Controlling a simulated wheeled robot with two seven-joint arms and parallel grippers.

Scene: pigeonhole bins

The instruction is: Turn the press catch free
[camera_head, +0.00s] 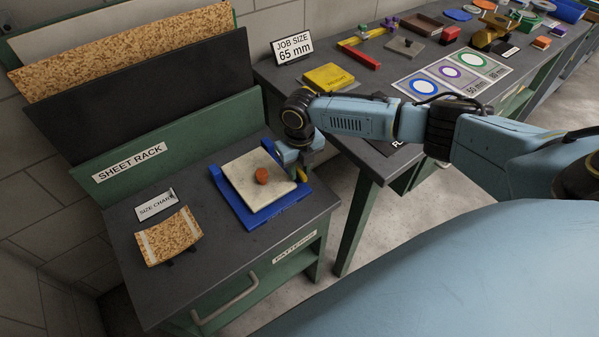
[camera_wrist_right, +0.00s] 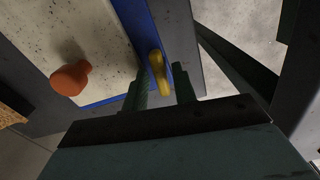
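A blue frame (camera_head: 262,219) holds a pale speckled plate (camera_head: 247,188) with an orange-red knob (camera_head: 261,176) on the bench. The knob shows at the left of the right wrist view (camera_wrist_right: 70,78). A small yellow catch (camera_wrist_right: 158,72) stands at the blue frame's edge (camera_wrist_right: 142,27). In the head view it is mostly hidden by my gripper. My right gripper (camera_head: 296,166) is low at the frame's right side. In the wrist view its two dark fingers are apart, one to each side of the catch, with visible gaps. My left gripper is not in view.
The sheet rack (camera_head: 180,147) rises behind. A gap separates this bench from the second table (camera_head: 370,160), which carries several coloured parts.

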